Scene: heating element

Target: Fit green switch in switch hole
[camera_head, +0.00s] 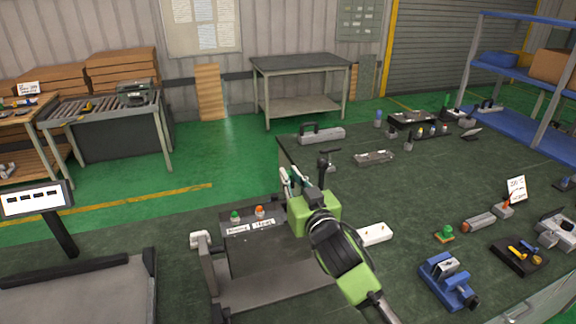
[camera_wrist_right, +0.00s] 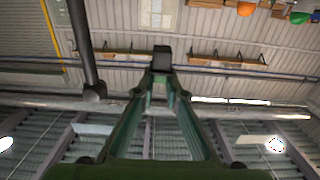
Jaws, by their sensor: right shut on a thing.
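My right gripper (camera_head: 287,177) is raised near the left edge of the large dark table, above and right of a small labelled panel. In the right wrist view its fingers close on a small dark thing (camera_wrist_right: 162,57); I cannot tell what it is. A green knob (camera_head: 235,216) stands on the labelled panel (camera_head: 249,226), left of an orange knob (camera_head: 260,211). Another green piece (camera_head: 445,232) with an orange part lies on the table at the right. I cannot tell which is the green switch. I cannot make out the switch hole. My left gripper is not in view.
The dark table (camera_head: 400,195) holds several parts and tools. A blue vise (camera_head: 447,281) stands at its front right and a white block (camera_head: 374,235) lies beside my right arm. A grey workbench (camera_head: 300,66) stands behind. Green floor is clear at the left.

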